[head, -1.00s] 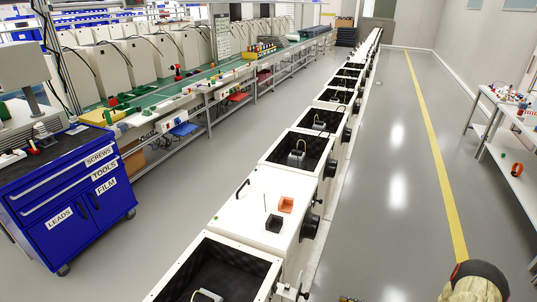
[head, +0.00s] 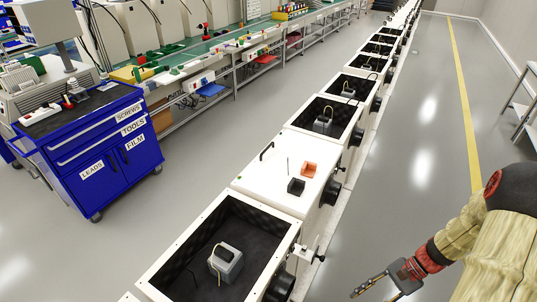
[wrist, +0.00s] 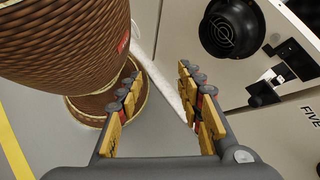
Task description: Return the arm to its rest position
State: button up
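My arm (head: 474,232) reaches in from the lower right of the head view, with its tan sleeve, dark shoulder and red wrist band showing. It is bent, and the forearm points down and left. My gripper (head: 376,284) hangs low over the grey floor, to the right of the cabinet row, near the bottom edge. In the wrist view my gripper (wrist: 160,104) has its two yellow-padded fingers spread wide apart. Nothing is between them but a view of the floor and a white strip.
A row of white cabinets (head: 245,187) runs away up the middle; the nearest is open with a grey block (head: 226,262) inside. A black round fitting (wrist: 232,28) on a cabinet is close in the wrist view. A blue tool cart (head: 100,165) stands left. The right aisle floor (head: 420,170) is clear.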

jog(key=s+a+r+n+t+h, duration=0.1)
jog(key=a+r+n+t+h, duration=0.1)
jog(key=r, duration=0.8)
jog(key=a+r+n+t+h, duration=0.3)
jog(key=a+r+n, duration=0.3)
jog(key=r, duration=0.5)
jog(key=s+a+r+n+t+h, duration=0.1)
jog(key=a+r+n+h, duration=0.3)
jog(key=r, duration=0.6)
jog(key=shift+s+a+r+n+t, duration=0.3)
jog(key=shift+a+r+n+t, duration=0.25)
jog(key=shift+t, duration=0.25)
